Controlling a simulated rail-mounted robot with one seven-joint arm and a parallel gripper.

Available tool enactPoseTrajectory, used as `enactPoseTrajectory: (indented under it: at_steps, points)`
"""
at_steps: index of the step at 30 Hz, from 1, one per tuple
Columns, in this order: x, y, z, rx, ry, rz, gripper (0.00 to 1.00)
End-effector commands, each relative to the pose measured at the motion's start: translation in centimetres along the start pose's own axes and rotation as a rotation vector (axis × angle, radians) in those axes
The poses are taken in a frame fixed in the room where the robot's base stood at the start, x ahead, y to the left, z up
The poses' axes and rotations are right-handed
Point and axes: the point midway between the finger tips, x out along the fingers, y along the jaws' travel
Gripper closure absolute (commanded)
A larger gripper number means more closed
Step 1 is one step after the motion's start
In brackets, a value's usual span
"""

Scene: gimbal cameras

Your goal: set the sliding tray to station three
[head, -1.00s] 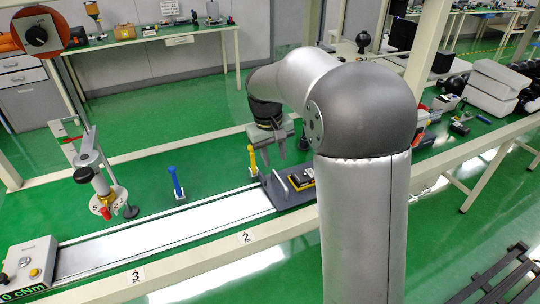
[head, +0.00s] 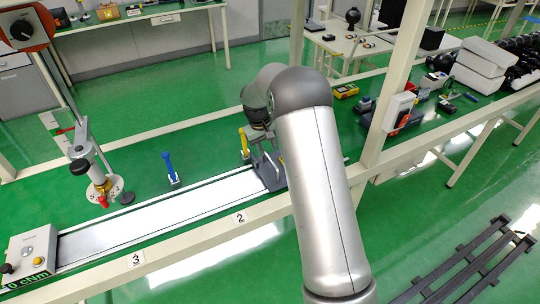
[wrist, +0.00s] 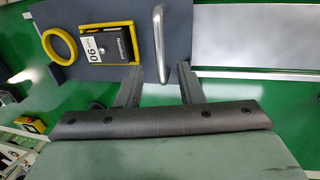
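The sliding tray (head: 270,181) is a dark grey plate at the right end of the pale track, a little right of the station 2 label (head: 239,217). In the wrist view the tray (wrist: 142,66) carries a yellow-framed black device (wrist: 104,43), a yellow ring (wrist: 60,46) and a silver bar handle (wrist: 159,45). My gripper (wrist: 160,82) is open, with the handle's near end showing between its fingertips; I cannot tell whether they touch it. In the head view my gripper (head: 260,152) is low over the tray, partly hidden by my arm. The station 3 label (head: 136,258) is further left.
The track (head: 170,222) is clear from the tray to a control box (head: 31,257) at the left. A frame upright (head: 397,85) rises to the right.

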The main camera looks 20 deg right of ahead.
Motion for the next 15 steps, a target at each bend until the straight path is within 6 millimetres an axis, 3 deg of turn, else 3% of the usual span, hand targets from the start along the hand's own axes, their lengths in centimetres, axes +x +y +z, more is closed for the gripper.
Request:
enactPoseTrajectory:
  at_steps: [6, 15]
  points:
    - [3.8, 0.0, 0.0, 0.000, -0.002, -0.001, 0.66]
    - [5.9, 0.0, 0.0, 0.000, 0.000, 0.000, 0.66]
